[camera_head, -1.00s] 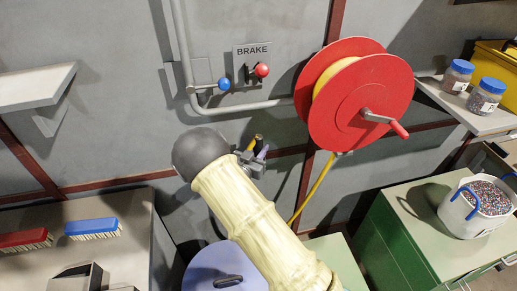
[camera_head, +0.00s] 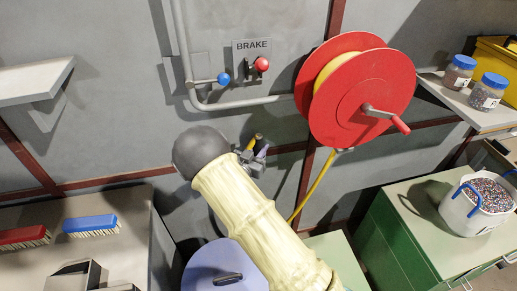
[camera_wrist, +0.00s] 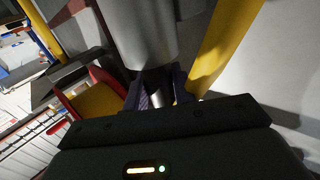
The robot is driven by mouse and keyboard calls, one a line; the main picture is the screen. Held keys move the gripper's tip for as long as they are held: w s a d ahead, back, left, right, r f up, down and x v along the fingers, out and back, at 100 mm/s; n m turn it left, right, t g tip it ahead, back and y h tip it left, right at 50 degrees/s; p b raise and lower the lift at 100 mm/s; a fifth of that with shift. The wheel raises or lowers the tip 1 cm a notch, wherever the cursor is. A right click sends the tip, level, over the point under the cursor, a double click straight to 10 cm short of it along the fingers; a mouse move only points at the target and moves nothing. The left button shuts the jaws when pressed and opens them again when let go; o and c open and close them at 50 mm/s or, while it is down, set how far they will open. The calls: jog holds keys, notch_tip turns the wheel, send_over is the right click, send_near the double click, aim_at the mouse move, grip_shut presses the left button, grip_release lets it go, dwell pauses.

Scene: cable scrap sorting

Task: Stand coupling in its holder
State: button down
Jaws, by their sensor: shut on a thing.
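In the wrist view my gripper (camera_wrist: 160,94) has its two dark purple-blue fingers closed around a narrow shiny metal piece. A wide grey cylinder (camera_wrist: 145,30) fills the view just beyond them and seems in line with that piece, probably the coupling; I cannot tell surely that they are one thing. A thick yellow bar or hose (camera_wrist: 225,45) runs close beside the right finger. In the head view my arm hides most of the grip area. A small grey fixture (camera_head: 249,160) with yellow and purple ends shows beside my arm; I cannot tell whether it is the holder.
A red reel (camera_head: 370,100) with a yellow line hangs on the wall. A grey pipe (camera_head: 240,106) and brake panel (camera_head: 252,46) are nearby. Below are a lilac drum lid (camera_head: 210,262), a green cabinet (camera_head: 400,240) with a granule bucket (camera_head: 476,205), and a bench with brushes (camera_head: 92,226).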

jog(key=c, duration=1.1)
grip_release()
jog(key=shift+s, duration=0.15)
jog(key=b+v, duration=0.3)
jog(key=v, duration=1.4)
jog(key=shift+s+a, duration=0.1)
jog(key=shift+r, duration=0.1)
